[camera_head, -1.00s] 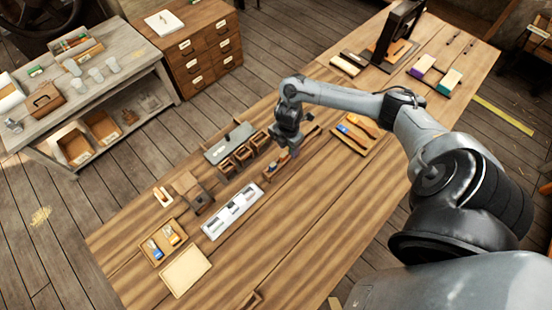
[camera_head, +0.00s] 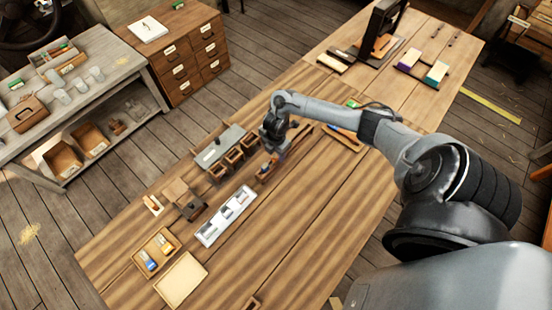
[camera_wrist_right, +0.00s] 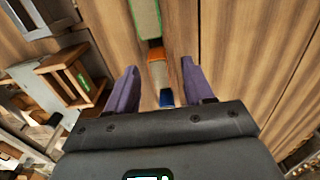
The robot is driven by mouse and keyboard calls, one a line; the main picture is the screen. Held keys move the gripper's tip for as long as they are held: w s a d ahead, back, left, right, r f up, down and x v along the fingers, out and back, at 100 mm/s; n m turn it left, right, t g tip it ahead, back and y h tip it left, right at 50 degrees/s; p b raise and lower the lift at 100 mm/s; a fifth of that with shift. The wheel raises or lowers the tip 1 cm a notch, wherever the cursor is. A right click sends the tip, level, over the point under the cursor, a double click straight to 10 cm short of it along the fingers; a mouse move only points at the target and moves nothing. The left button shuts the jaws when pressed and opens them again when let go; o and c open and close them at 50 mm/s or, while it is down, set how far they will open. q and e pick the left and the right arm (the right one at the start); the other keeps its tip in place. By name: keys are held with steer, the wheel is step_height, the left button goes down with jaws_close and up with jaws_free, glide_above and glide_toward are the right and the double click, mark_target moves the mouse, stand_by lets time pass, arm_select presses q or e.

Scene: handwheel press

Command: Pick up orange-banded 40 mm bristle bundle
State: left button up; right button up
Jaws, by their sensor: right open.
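In the right wrist view, the orange-banded bristle bundle (camera_wrist_right: 158,73) lies between the two purple fingers of my right gripper (camera_wrist_right: 159,68). The gripper is open, with a finger on each side of the bundle and visible gaps. A green-edged pale block or bundle (camera_wrist_right: 145,18) is beyond it, and a blue-banded piece (camera_wrist_right: 166,97) is nearer the palm. They sit in a row in a narrow wooden holder. In the head view my right gripper (camera_head: 272,158) is over this holder, and the hand hides much of it. My left gripper is not in view.
A grey-topped rack with wooden bins (camera_head: 222,147) stands close left of the hand. A white tray with slots (camera_head: 226,215) lies in front. A small wooden tray (camera_head: 157,253) holds blue and orange pieces. The table's front right is mostly clear.

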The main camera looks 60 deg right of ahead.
steer(key=shift+f, duration=0.8)
jaws_close()
